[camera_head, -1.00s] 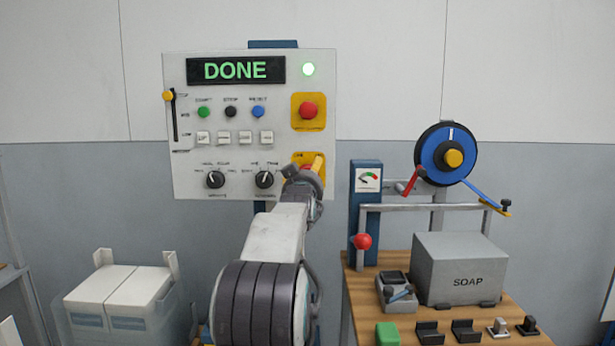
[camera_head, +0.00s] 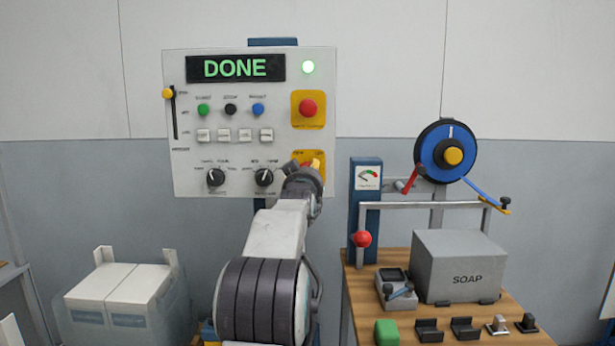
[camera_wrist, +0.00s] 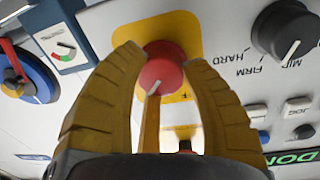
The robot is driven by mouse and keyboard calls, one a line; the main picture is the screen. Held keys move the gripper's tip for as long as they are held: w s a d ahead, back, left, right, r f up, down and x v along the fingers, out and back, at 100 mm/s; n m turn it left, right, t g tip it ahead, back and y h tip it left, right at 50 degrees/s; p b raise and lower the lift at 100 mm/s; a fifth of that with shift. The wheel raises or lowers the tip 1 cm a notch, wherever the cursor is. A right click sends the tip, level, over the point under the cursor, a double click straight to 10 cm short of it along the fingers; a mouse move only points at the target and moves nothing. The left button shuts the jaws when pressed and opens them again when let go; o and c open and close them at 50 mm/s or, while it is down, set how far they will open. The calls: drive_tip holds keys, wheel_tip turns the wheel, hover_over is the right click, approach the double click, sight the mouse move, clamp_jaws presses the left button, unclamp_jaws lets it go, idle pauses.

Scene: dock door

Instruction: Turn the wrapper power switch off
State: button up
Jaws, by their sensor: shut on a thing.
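The wrapper power switch is a red rotary knob (camera_wrist: 165,72) with a pale pointer line, on a yellow plate (camera_wrist: 188,38) at the panel's lower right. In the wrist view the pointer line slants toward the picture's lower left. My gripper (camera_wrist: 162,60) has one tan finger on each side of the knob and is shut on it. In the head view my gripper (camera_head: 309,168) covers most of the plate and knob.
A red mushroom button (camera_head: 308,107) sits just above the switch, and a black dial (camera_head: 264,177) is close to its left. A bench at right holds a SOAP box (camera_head: 460,268), a blue reel (camera_head: 447,153) and a red-knobbed lever (camera_head: 362,239). A clear bin (camera_head: 165,310) stands lower left.

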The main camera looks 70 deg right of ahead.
drive_tip(key=c, duration=0.3)
drive_tip(key=shift+f, duration=0.1)
drive_tip(key=shift+c, duration=0.2)
drive_tip(key=shift+b, duration=0.3)
drive_tip(key=shift+n+b, duration=1.75)
drive_tip(key=shift+n, duration=1.15)
drive_tip(key=o, duration=1)
drive_tip(key=shift+w+d+f, duration=0.1)
drive_tip(key=shift+w, duration=0.05)
drive_tip(key=shift+c, duration=0.2)
drive_tip(key=shift+o, duration=1.4)
